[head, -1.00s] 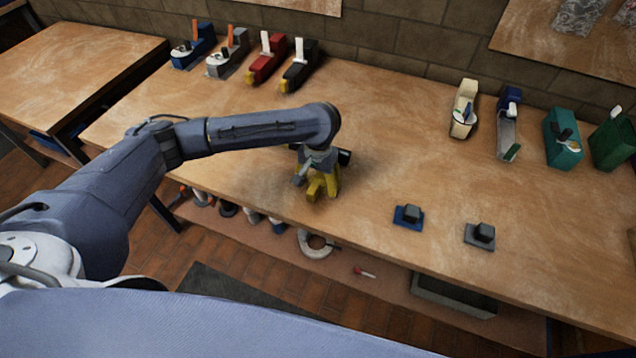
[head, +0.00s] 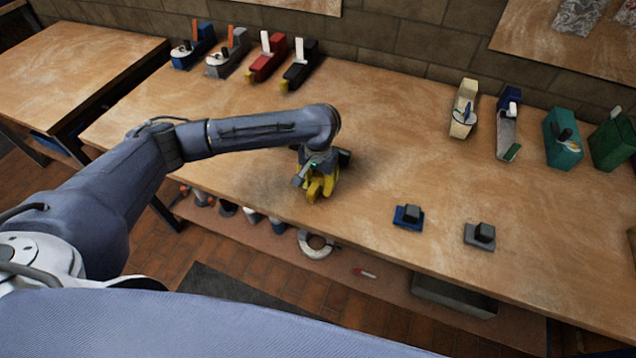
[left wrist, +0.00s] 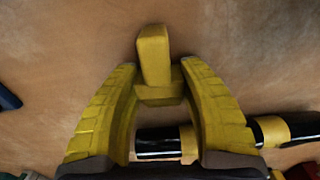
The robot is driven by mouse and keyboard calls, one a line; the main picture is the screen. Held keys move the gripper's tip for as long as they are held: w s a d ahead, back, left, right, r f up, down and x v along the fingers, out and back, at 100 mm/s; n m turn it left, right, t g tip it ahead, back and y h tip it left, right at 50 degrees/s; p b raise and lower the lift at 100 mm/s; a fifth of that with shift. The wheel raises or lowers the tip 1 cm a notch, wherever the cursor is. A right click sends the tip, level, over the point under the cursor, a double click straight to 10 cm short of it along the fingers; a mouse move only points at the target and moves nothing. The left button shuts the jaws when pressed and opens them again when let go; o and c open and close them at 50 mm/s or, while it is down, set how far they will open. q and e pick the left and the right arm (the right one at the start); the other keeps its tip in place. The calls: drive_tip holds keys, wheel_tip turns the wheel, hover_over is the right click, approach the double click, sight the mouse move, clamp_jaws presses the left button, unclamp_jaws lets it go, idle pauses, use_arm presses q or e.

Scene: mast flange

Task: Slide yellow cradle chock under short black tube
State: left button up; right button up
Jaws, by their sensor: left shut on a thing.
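My left gripper (head: 320,184) has yellow ridged fingers and is low over the table near its front edge. In the left wrist view its fingertips (left wrist: 157,78) are shut on the yellow cradle chock (left wrist: 153,58), a small block with a wider lower part between the fingers. The short black tube (left wrist: 155,143) lies behind the fingers, with yellow pieces along it, and is partly hidden by them. In the head view a dark end of the tube (head: 344,157) shows just right of the gripper. Whether the chock touches the tube cannot be told.
Two small blocks, one on a blue base (head: 408,216) and one on a grey base (head: 480,236), sit to the right on the wooden table (head: 400,120). Several coloured tools stand along the back. The table between is clear. A lower shelf holds a white ring (head: 316,246).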

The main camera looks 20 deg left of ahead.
use_arm(q)
drive_tip(key=shift+w+d, duration=0.2)
drive_tip(key=shift+w, duration=2.2)
drive_tip(key=o, duration=1.3)
drive_tip(key=shift+r, duration=0.1)
wheel_tip(320, 180, up, 12)
drive_tip(key=shift+f, duration=0.1)
